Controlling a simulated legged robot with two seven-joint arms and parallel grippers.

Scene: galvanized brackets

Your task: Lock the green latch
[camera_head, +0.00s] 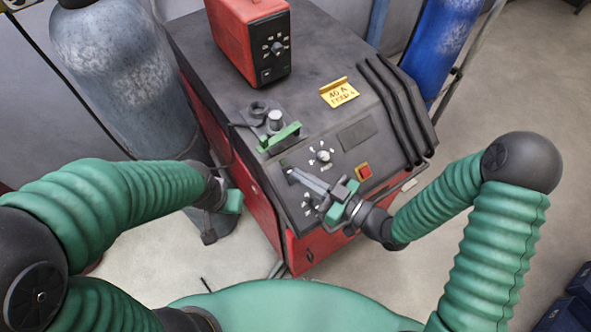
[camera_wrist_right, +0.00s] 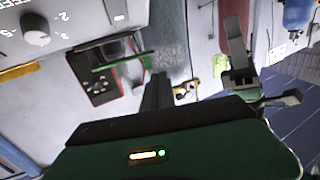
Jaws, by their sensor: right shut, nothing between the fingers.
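The green latch (camera_head: 279,137) is a flat green bar beside a grey cylindrical fitting (camera_head: 274,119) on top of the black and red machine (camera_head: 225,75). My right gripper (camera_head: 292,171) is shut and empty. Its grey fingers point up and left over the machine's front panel, with the tips a little below the latch in the picture and apparently apart from it. In the right wrist view, a thin green bar (camera_wrist_right: 122,60) shows near a dark panel; I cannot tell if it is the latch. My left gripper (camera_head: 228,203) is beside the machine's left side; its fingers are unclear.
A red box (camera_head: 250,40) and a yellow sign (camera_head: 339,92) sit on the machine. Its front has knobs (camera_head: 323,155) and a red switch (camera_head: 363,172). Black handles (camera_head: 398,100) line the right. A grey cylinder (camera_head: 115,70) stands left, a blue one (camera_head: 440,45) right.

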